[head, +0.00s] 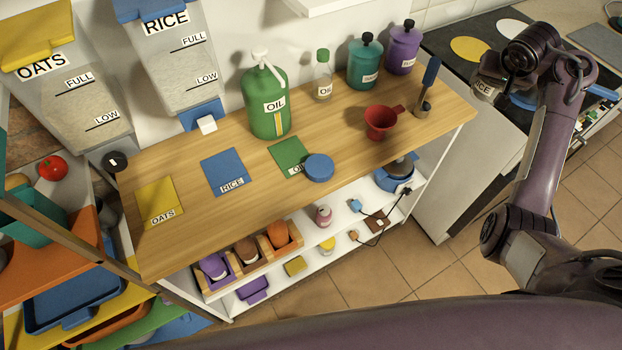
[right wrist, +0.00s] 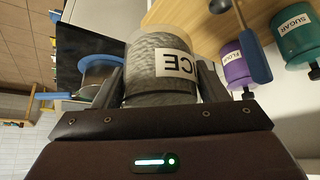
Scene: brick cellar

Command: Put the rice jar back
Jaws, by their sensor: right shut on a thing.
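The rice jar (head: 483,88), clear with grey contents and a white label, is held by my right gripper (head: 492,78) over the stove side at the right. In the right wrist view the jar (right wrist: 160,65) sits between the two fingers, its label partly readable as "ICE". The blue mat marked RICE (head: 224,172) lies bare on the wooden counter, between the yellow OATS mat (head: 158,201) and the green mat (head: 288,155). A round blue lid (head: 318,167) lies on the counter, overlapping the green mat. My left gripper is out of view.
A green oil canister (head: 267,105), small oil bottle (head: 323,78), teal canister (head: 364,65), purple canister (head: 402,48), red funnel-like cup (head: 380,122) and blue-handled tool (head: 427,85) stand on the counter.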

